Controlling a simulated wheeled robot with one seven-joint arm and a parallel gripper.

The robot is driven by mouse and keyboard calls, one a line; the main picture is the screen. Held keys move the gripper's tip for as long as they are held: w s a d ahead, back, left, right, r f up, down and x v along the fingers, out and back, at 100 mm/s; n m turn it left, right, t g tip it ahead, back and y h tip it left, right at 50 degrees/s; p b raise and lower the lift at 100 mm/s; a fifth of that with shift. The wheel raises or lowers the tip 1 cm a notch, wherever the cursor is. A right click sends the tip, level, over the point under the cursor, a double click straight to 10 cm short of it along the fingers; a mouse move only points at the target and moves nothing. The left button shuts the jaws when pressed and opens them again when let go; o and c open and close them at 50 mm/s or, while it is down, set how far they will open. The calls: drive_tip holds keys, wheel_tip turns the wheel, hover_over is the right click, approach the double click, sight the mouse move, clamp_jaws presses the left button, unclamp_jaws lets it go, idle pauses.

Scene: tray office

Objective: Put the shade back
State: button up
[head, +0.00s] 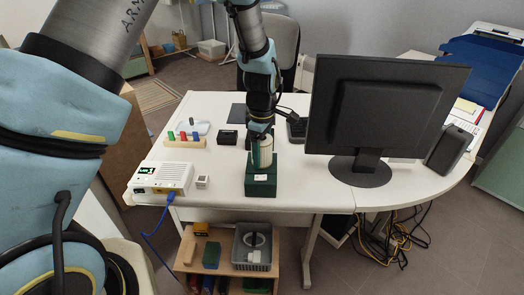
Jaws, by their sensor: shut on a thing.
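My gripper (262,140) points down over the front middle of the desk, shut on a pale cylindrical shade (265,155). The shade looks upright. Directly beneath it in the picture is a dark green box-like base (261,185) with a small pale label on its front, near the desk's front edge. I cannot tell whether the shade touches this base or hangs just above it. My wrist hides the shade's top and the fingertips show only in part.
A large monitor (385,110) stands close on the right, beside a speaker (448,149).

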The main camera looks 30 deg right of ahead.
drive_tip(key=shift+f, duration=0.2)
drive_tip(key=o, duration=1.4)
drive_tip(key=shift+r, duration=0.15)
wheel_tip(320, 180, up, 12)
drive_tip(key=shift+r+b, duration=0.15)
drive_tip(key=shift+b, duration=1.05)
drive_tip(key=shift+a, duration=0.1)
